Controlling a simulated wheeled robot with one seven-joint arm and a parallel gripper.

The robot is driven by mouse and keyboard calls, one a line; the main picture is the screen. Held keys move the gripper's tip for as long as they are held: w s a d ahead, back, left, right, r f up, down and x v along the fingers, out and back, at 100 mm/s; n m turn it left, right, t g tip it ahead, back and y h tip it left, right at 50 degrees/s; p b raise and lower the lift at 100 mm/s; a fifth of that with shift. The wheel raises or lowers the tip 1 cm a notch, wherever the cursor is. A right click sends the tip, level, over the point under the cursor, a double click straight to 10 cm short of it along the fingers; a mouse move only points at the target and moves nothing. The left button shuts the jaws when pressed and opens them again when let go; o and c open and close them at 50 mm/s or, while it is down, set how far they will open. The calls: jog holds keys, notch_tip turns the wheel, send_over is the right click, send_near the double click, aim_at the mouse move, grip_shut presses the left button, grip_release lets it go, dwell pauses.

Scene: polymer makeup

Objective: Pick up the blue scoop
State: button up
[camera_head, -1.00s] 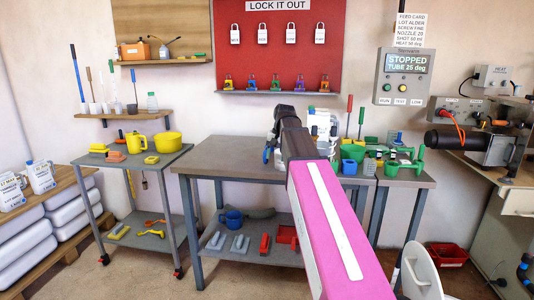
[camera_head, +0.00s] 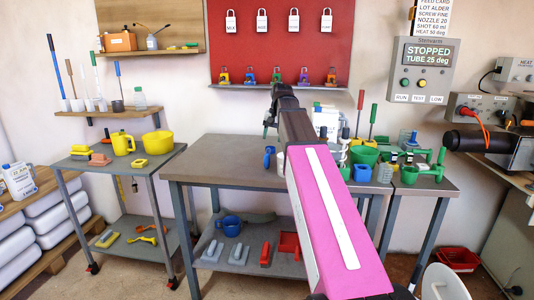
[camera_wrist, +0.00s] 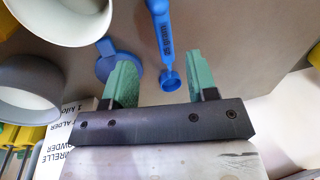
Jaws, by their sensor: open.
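A second blue piece (camera_wrist: 107,62), round with a short tab, lies partly behind the left finger. In the head view a small blue thing (camera_head: 267,157) shows on the grey bench near its left part, below my gripper (camera_head: 267,132). My gripper is open and empty, above the bench; I cannot tell the exact height.
A white labelled container (camera_wrist: 75,135) and pale round vessels (camera_wrist: 62,15) crowd the left of the wrist view. In the head view, green and blue cups (camera_head: 363,172) stand right of my arm. The bench (camera_head: 215,160) is clear at left. A yellow bowl (camera_head: 158,142) sits on the cart.

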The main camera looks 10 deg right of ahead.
aim_at(268, 153)
jog(key=f, duration=0.3)
jog(key=a+f, duration=0.1)
jog(key=f, duration=0.3)
jog(key=a+f, duration=0.1)
jog(key=f, duration=0.2)
jog(key=shift+w+a+f, duration=0.15)
jog(key=shift+a+f, duration=0.05)
jog(key=shift+a, duration=0.05)
jog(key=shift+c, duration=0.3)
